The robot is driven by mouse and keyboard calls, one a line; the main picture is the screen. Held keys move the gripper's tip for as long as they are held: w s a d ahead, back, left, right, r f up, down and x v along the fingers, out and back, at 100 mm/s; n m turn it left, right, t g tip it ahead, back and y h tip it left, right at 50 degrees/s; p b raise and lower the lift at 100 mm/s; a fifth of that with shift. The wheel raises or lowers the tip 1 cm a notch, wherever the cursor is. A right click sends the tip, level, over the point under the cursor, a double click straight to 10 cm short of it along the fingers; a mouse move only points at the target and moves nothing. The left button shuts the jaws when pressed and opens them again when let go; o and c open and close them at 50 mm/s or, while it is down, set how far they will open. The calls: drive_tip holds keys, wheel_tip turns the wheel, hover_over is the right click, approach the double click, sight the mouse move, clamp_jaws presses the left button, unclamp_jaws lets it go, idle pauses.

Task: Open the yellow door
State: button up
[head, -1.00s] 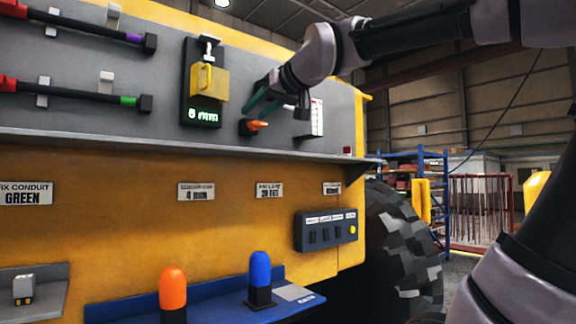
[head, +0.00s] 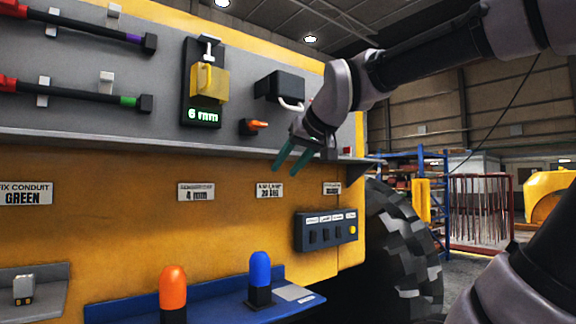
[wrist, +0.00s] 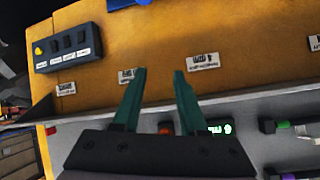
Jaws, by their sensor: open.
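A yellow block-like cover (head: 209,82), which may be the yellow door, sits on a dark upright panel (head: 188,110) with a green lit readout below it. A pale fitting shows above it. I cannot tell whether it is hinged or shut. My gripper (head: 288,166) is open and empty, with green fingers pointing down. It is to the lower right of the yellow cover, apart from it, in front of the shelf edge. In the wrist view my gripper (wrist: 160,76) faces the yellow wall and its labels. The yellow cover does not show clearly there.
A black box (head: 280,85) with a white handle (head: 291,104) and an orange knob (head: 257,125) are on the grey board. A grey shelf (head: 100,140) juts out below. A switch box (head: 326,231), orange and blue lamps (head: 260,276) and a large tyre (head: 400,240) are lower.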

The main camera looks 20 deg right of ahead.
drive_tip(key=c, duration=0.4)
drive_tip(key=w+a+r+n, duration=0.1)
drive_tip(key=a+r+n, duration=0.1)
drive_tip(key=r+n, duration=0.1)
drive_tip(key=a+r+n+t, duration=0.1)
drive_tip(key=a+r+n, duration=0.2)
drive_tip(key=w+a+r+n+t, duration=0.1)
drive_tip(key=a+r+n, duration=0.1)
drive_tip(key=r+n, duration=0.1)
drive_tip(key=shift+w+a+r+h, duration=0.35)
drive_tip(key=shift+h, duration=0.05)
clamp_jaws()
drive_tip(key=n+t+y, duration=0.2)
drive_tip(key=n+t, duration=0.2)
drive_tip(key=n, duration=0.8)
approach(203, 72)
drive_tip(key=s+a+f, duration=0.3)
drive_tip(key=s+a, duration=0.1)
drive_tip(key=s, duration=0.1)
drive_tip(key=x, duration=1)
drive_tip(key=shift+d+r, duration=0.25)
drive_tip(key=shift+d, duration=0.75)
drive_tip(key=shift+d+r, duration=0.25)
drive_tip(key=shift+d, duration=0.75)
